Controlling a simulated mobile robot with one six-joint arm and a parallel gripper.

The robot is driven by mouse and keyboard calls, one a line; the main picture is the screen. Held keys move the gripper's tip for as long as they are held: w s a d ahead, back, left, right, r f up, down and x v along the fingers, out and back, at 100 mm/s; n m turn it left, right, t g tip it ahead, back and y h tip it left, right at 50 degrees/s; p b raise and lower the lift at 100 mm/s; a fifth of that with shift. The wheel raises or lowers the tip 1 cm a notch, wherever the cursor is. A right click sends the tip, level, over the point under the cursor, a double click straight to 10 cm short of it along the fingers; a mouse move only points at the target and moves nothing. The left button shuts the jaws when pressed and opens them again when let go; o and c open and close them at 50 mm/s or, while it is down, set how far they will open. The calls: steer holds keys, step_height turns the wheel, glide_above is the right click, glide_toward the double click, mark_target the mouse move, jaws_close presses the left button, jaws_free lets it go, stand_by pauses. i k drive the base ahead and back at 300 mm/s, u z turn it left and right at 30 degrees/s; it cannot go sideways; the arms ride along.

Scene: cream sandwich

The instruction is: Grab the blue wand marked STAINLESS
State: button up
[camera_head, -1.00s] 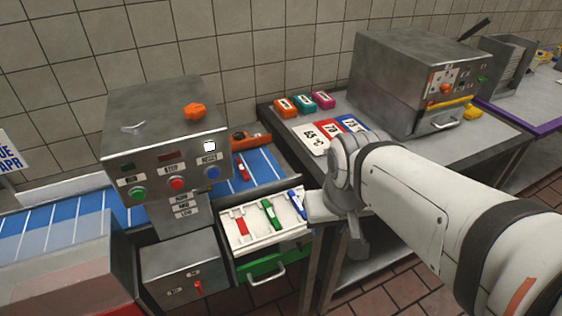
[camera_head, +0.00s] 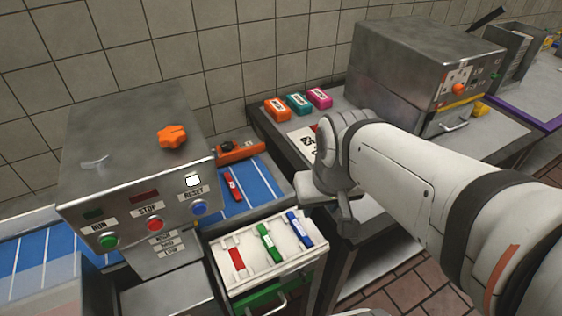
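A control box (camera_head: 134,165) with buttons and an orange knob stands left of the tray. A red wand (camera_head: 232,187) lies on the blue striped belt (camera_head: 262,183) behind the tray. A steel machine (camera_head: 425,75) stands on the right counter, with orange, teal and pink blocks beside it.

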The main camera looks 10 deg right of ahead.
mark_target(304, 237)
steer(key=z, duration=0.1)
steer(key=k, duration=0.5)
steer(key=u, duration=1.85)
steer(key=k, duration=0.9)
steer(key=z, duration=1.15)
steer(key=i, duration=1.05)
steer(key=z, duration=0.05)
